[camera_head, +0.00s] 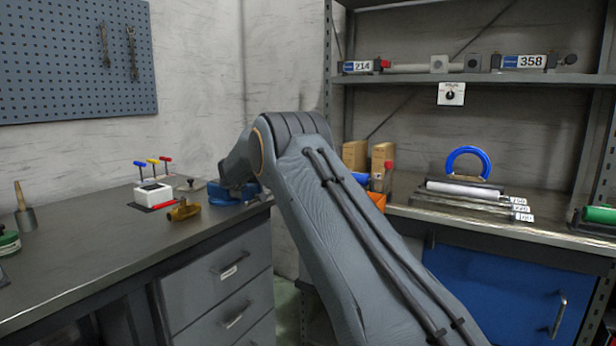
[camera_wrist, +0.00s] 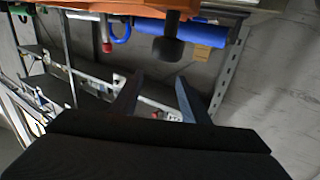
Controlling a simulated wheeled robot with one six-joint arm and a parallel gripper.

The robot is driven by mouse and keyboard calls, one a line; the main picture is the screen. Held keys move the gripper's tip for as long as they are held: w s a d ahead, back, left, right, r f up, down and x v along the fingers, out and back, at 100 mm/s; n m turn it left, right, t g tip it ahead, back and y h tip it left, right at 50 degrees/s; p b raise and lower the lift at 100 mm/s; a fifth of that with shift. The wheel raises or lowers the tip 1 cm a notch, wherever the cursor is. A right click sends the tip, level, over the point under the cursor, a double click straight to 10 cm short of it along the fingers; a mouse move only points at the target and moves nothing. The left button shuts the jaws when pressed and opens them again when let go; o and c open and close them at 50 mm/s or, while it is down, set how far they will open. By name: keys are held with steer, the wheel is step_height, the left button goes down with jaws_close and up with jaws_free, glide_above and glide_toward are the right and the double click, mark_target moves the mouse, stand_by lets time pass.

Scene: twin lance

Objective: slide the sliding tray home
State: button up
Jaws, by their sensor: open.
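My gripper (camera_wrist: 159,80) is open and empty in the wrist view, with its two dark fingers apart. An orange thing (camera_wrist: 135,8) spans the top of that view, close beyond the fingertips. A black knob (camera_wrist: 168,47) stands out from it towards the gap between the fingers, apart from them. I cannot tell for sure that this is the sliding tray, nor how far out it is. In the head view, an orange piece (camera_head: 378,199) shows beside my arm on the right bench. My arm covers part of it, and the gripper is hidden there.
Cardboard boxes (camera_head: 355,154) and a red-topped post (camera_head: 388,176) stand behind the orange piece. A blue arch (camera_head: 470,151) and labelled bars lie further right on the bench. A shelf (camera_head: 480,77) hangs above. The left bench (camera_head: 95,235) holds small tools and a brass fitting.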

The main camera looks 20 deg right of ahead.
steer(key=shift+r, duration=2.25)
